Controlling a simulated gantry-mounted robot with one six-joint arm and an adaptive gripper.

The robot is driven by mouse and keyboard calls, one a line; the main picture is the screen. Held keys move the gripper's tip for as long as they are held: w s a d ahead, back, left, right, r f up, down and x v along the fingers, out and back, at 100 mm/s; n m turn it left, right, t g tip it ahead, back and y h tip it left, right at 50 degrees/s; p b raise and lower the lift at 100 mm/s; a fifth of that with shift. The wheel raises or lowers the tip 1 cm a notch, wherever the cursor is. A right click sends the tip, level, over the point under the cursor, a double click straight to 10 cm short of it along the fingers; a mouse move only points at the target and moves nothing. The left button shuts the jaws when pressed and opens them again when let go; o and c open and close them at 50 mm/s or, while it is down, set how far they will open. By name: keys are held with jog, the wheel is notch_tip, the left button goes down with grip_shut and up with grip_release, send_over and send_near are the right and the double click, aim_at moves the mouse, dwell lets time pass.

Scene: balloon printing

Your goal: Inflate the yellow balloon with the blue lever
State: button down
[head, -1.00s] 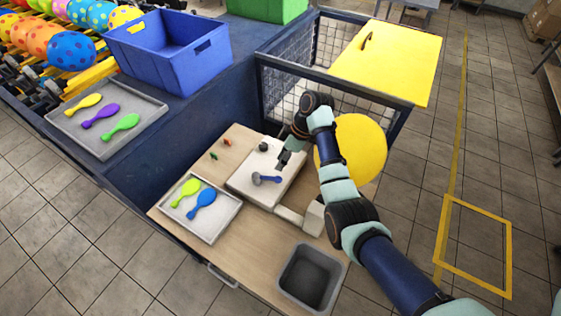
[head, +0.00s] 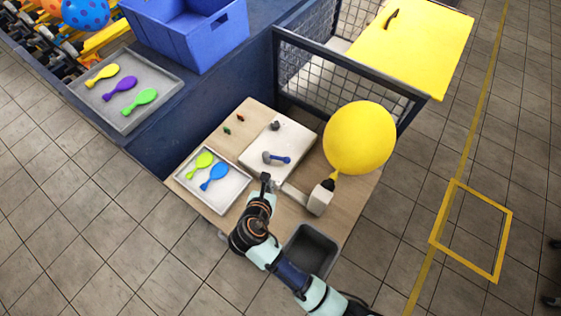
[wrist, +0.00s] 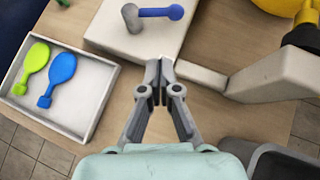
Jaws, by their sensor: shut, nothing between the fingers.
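The yellow balloon (head: 359,138) is large, round and inflated. It sits on the black nozzle (head: 328,184) of the white inflator post at the right of the workbench. The blue lever (head: 283,160) lies across the top of the white machine box, its arm pointing right from a grey pivot; it also shows at the top of the wrist view (wrist: 163,12). My gripper (head: 267,181) is shut and empty. It is in front of the box's near edge, apart from the lever. In the wrist view my closed fingertips (wrist: 159,66) are below the lever, near the box edge.
A tray (head: 181,179) with a lime and a blue balloon is left of my gripper. A grey bin (head: 329,240) stands at the bench's front right. A mesh cage (head: 345,70) rises behind the balloon. Another tray (head: 120,128) holds several flat balloons.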

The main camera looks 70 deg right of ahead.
jog(key=b+x, duration=0.2)
jog(key=x, duration=0.7)
jog(key=shift+f, duration=0.15)
jog(key=d, duration=0.4)
jog(key=shift+w+f, duration=0.25)
jog(key=shift+f, duration=0.15)
jog(key=shift+s+d+r+p, duration=0.1)
jog(key=shift+s+r+p, duration=0.05)
jog(key=shift+p, duration=0.15)
